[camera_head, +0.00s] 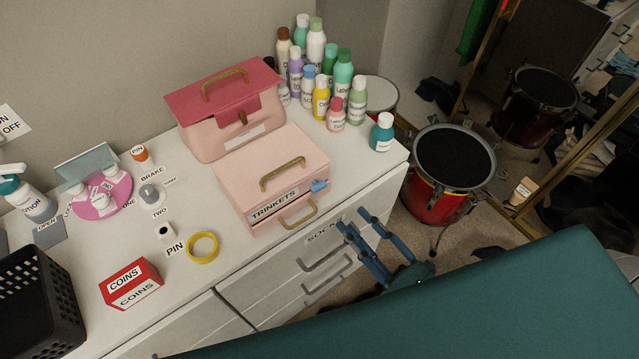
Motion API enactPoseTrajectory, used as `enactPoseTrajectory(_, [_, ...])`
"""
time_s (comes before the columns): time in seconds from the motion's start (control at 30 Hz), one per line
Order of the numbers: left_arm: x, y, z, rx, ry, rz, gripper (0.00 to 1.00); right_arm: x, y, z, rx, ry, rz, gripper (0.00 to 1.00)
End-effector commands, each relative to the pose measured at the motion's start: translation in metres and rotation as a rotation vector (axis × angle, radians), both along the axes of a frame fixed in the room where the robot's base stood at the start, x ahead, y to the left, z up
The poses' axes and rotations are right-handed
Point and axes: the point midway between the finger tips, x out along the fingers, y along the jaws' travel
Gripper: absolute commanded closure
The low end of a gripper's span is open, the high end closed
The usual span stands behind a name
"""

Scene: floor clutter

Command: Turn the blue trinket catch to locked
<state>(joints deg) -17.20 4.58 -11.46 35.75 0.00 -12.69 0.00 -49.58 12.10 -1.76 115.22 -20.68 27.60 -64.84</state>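The blue trinket catch (319,186) is a small blue piece on the right front side of the pink box labelled TRINKETS (262,180). Its exact turn is too small to tell. The box stands on the white dresser top, with a brass handle on its lid and another on its front drawer. My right gripper (353,218) has two blue fingers spread apart with nothing between them. It is in front of the dresser, to the lower right of the catch and apart from it in the picture. My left gripper is not in view.
A pink case with a dark red lid (225,95) stands behind the trinket box, and several bottles (320,95) stand behind and right. A red COINS box (130,283), yellow ring (202,247) and black basket (40,305) are left. A red drum (445,180) stands on the floor.

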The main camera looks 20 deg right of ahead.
Motion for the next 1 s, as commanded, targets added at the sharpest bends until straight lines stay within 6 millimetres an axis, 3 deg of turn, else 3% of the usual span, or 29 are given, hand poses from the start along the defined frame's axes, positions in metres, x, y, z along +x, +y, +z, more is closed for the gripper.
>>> enactPoseTrajectory(0.17, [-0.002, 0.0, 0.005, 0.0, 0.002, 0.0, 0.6, 0.017, 0.007, 0.003, -0.003, -0.009, 0.004, 0.64])
enactPoseTrajectory(0.6, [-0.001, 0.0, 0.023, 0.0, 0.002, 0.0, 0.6, 0.088, 0.033, 0.002, -0.001, -0.004, 0.003, 0.64])
enactPoseTrajectory(1.0, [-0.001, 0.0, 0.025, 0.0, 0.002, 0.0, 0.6, 0.1, 0.037, 0.0, -0.001, -0.003, 0.003, 0.64])
